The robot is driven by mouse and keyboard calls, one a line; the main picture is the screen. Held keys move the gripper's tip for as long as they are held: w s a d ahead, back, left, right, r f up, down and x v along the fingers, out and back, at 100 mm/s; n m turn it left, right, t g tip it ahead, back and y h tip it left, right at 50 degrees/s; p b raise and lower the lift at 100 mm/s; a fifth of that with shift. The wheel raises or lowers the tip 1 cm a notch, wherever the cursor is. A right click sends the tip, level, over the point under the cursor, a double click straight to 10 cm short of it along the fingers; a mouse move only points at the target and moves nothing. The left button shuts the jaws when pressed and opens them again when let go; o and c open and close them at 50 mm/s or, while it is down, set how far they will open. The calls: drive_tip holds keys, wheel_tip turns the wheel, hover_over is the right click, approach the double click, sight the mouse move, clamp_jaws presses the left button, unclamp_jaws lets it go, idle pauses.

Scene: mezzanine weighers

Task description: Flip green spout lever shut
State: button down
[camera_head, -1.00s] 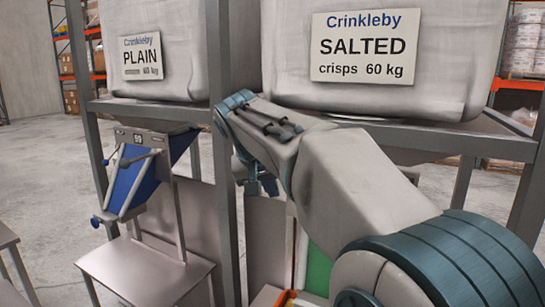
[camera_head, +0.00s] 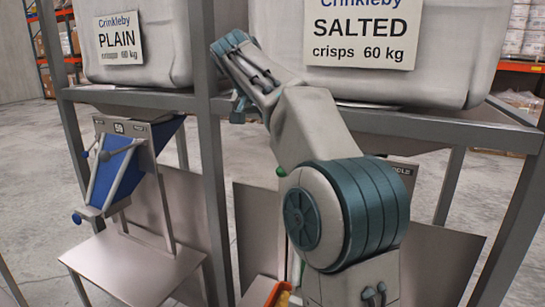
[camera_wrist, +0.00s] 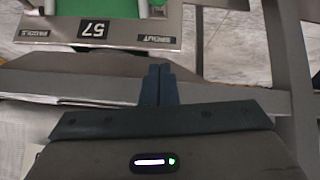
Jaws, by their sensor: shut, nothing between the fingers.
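The green spout is mostly hidden behind my arm in the head view; a small green knob (camera_head: 281,171) shows beside the arm. In the wrist view, part of the green spout (camera_wrist: 112,27) shows upside down at the top left, with a plate numbered 57 (camera_wrist: 118,32) on its frame. The lever's position cannot be told.
A blue spout (camera_head: 122,168) with a 59 plate stands at left beneath the plain sack (camera_head: 150,40). The rack post (camera_head: 208,150) rises close by my gripper. The salted sack (camera_head: 420,85) hangs above. An orange bin (camera_head: 278,294) sits low by my arm.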

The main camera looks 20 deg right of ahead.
drive_tip(key=w+d+f, duration=0.1)
drive_tip(key=f, duration=0.2)
drive_tip(key=w+d+f+p, duration=0.1)
drive_tip(key=f, duration=0.2)
drive_tip(key=w+d+f, duration=0.1)
drive_tip(key=d+f, duration=0.1)
drive_tip(key=f, duration=0.1)
drive_tip(key=shift+f, duration=0.2)
drive_tip(key=shift+s+a+f, duration=0.2)
drive_tip(key=shift+s+f, duration=0.15)
drive_tip(key=shift+f, duration=0.3)
